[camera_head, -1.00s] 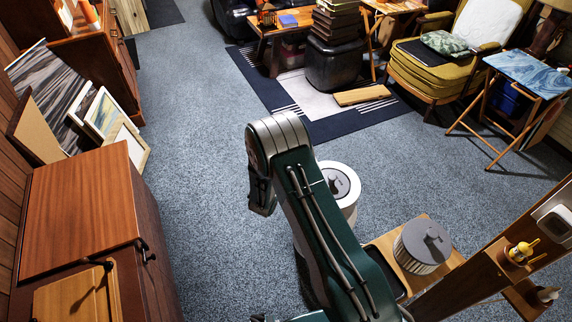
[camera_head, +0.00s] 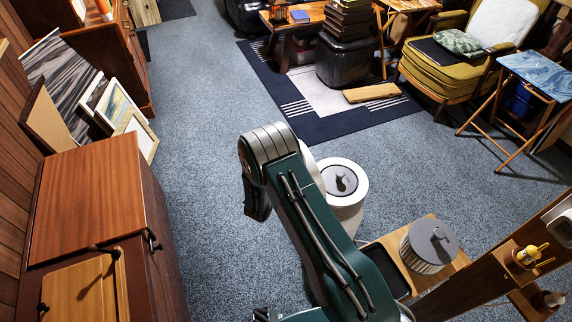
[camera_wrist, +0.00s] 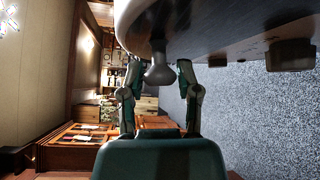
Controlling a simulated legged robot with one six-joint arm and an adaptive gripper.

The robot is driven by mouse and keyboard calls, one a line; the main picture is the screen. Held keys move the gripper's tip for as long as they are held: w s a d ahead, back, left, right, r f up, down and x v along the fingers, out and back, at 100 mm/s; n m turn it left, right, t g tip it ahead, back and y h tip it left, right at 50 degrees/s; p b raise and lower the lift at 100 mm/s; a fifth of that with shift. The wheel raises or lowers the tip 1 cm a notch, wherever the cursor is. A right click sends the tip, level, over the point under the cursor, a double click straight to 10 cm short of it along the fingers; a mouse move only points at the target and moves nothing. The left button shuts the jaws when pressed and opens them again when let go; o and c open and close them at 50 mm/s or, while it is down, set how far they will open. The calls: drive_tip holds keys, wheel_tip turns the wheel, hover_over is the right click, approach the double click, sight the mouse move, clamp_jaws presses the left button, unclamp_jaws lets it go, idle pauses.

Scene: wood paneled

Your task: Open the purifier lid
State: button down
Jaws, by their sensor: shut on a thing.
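The knob joins a large round grey body (camera_wrist: 225,25) filling the top of that view. I cannot tell which piece is the purifier.
A wooden cabinet (camera_head: 85,195) stands at left. The drum rests on a wooden stand (camera_head: 454,262) beside a wooden post (camera_head: 465,268). Framed pictures (camera_head: 110,105) lean on the left wall. Blue-grey carpet (camera_head: 205,110) is open in the middle.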

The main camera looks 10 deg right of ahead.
drive_tip(key=shift+c, duration=1.5)
unclamp_jaws()
drive_tip(key=shift+d+f, duration=0.1)
drive_tip(key=shift+d, duration=0.05)
drive_tip(key=v, duration=1.2)
